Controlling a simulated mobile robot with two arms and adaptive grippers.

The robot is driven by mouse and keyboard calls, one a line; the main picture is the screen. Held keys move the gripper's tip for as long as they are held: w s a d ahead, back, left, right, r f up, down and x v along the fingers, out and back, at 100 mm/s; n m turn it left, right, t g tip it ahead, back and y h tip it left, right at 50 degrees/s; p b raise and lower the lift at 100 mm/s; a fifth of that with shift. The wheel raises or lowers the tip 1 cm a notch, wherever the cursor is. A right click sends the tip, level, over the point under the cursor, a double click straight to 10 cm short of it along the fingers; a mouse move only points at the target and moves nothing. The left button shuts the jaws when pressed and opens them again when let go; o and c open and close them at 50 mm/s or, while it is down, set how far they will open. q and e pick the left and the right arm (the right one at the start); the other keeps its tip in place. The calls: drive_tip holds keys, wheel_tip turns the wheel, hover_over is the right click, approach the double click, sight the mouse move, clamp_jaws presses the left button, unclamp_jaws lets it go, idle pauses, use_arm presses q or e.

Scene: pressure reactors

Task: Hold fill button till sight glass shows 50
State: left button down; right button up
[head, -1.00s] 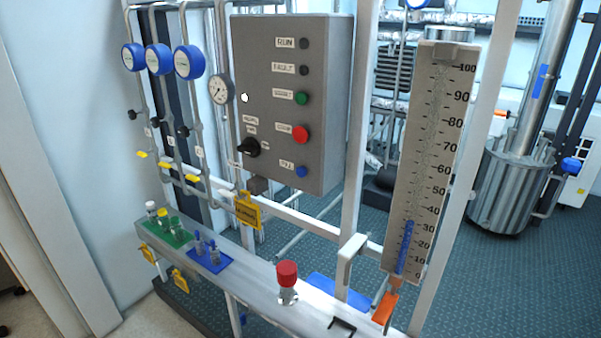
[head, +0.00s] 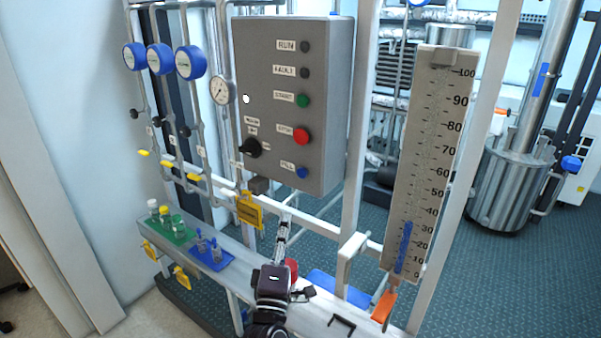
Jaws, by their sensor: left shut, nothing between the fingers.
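The blue fill button (head: 302,172) is at the bottom right of the grey control box and is uncovered. The sight glass (head: 430,150) stands upright to the right, with a scale from 0 to 100. Its blue column (head: 403,248) reaches a little above the 30 mark. My left gripper (head: 286,219) comes up from the bottom middle with its narrow fingers shut and empty. In the picture its tips are below the fill button, apart from it. My right gripper is not in view.
The red stop button (head: 302,135), green start button (head: 303,100) and black selector knob (head: 249,148) are on the same box. Green (head: 155,226) and blue (head: 213,263) vial trays sit on the ledge.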

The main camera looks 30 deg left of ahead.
sight(302, 173)
use_arm(q)
wheel_tip(302, 173, up, 7)
drive_tip(key=s+a+n+y, duration=0.2)
drive_tip(key=n+y, duration=0.1)
drive_tip(key=shift+s+a+n, duration=0.2)
drive_tip(key=shift+s+n, duration=0.1)
drive_tip(key=shift+w, duration=0.1)
drive_tip(key=w+b, duration=0.2)
drive_tip(key=w, duration=0.6)
drive_tip(key=shift+w+d, duration=0.35)
drive_tip(key=shift+b, duration=0.3)
idle(0.6)
drive_tip(key=shift+w, duration=0.4)
drive_tip(key=shift+w+d+b, duration=0.1)
drive_tip(key=shift+w+b, duration=0.25)
drive_tip(key=shift+w, duration=0.05)
idle(4.1)
